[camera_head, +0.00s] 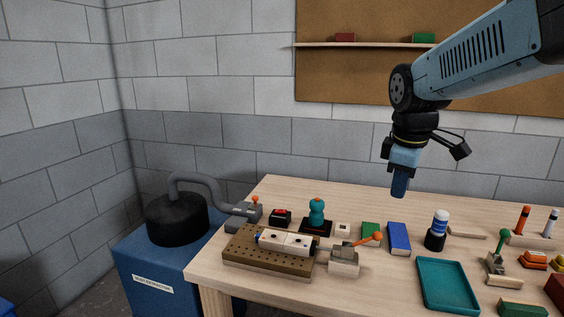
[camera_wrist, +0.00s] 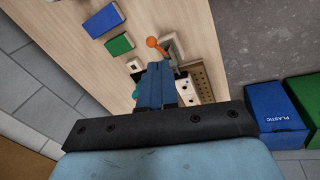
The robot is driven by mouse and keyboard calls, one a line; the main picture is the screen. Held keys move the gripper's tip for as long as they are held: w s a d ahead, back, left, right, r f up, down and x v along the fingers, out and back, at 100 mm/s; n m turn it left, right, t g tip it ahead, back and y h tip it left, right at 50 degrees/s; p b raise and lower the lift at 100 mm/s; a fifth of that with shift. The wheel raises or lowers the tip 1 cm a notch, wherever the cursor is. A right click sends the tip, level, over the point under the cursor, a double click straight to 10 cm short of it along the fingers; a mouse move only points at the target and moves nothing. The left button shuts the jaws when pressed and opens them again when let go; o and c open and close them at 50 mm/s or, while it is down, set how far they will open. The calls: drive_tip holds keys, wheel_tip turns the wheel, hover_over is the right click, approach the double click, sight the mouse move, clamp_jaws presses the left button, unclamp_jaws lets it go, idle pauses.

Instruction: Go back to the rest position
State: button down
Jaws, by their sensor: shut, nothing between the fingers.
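My gripper (camera_head: 400,187) hangs from my blue arm above the back of the wooden workbench (camera_head: 382,293), pointing down. Its fingers are together with nothing between them, and it touches nothing on the bench. In the wrist view the shut fingers (camera_wrist: 155,85) point toward the bench, in front of the clamp with the orange-knobbed lever (camera_wrist: 153,42). They hide part of the clamp and of the drilled board behind them.
A brown drilled board (camera_head: 262,262) holds a pale batten (camera_head: 286,242) by the clamp (camera_head: 344,262). A blue block (camera_head: 398,238), a bottle in a black holder (camera_head: 438,231) and a teal tray (camera_head: 447,285) stand to the right. A shelf (camera_head: 375,45) is on the wall.

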drive_tip(key=s+a+m+t+y, duration=0.1)
drive_tip(key=s+a+m+t, duration=0.1)
drive_tip(key=s+m, duration=0.8)
drive_tip(key=shift+s+f+m+t, duration=0.3)
drive_tip(key=shift+s+m+t, duration=0.1)
drive_tip(key=shift+m+t, duration=0.15)
